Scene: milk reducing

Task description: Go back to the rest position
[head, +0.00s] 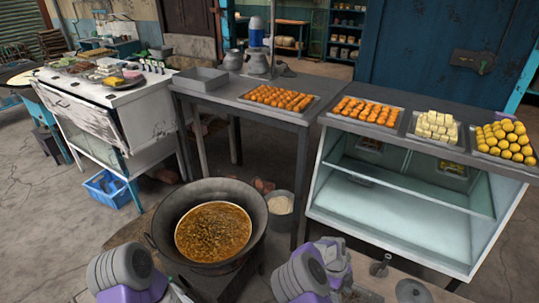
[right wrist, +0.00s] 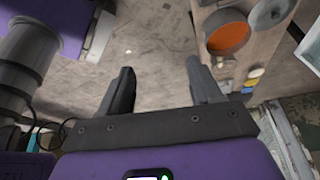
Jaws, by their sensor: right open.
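My left arm comes in at the bottom left of the head view. Only part of its gripper (head: 180,291) shows at the lower edge, and its fingertips cannot be made out. My right arm is at the bottom centre, right of the wok (head: 170,232). In the right wrist view my right gripper (right wrist: 162,88) is open, its two dark fingers apart with nothing between them, above a bare brownish floor. The wok holds a brown, bubbling liquid (head: 213,231). Neither gripper is seen touching it.
A grey table (head: 215,97) with a tray of orange sweets (head: 280,97) stands behind the wok. A glass display counter (head: 390,212) with several sweet trays is at right. A white cart (head: 85,125) is at left. A pale bucket (head: 280,208) stands beside the wok.

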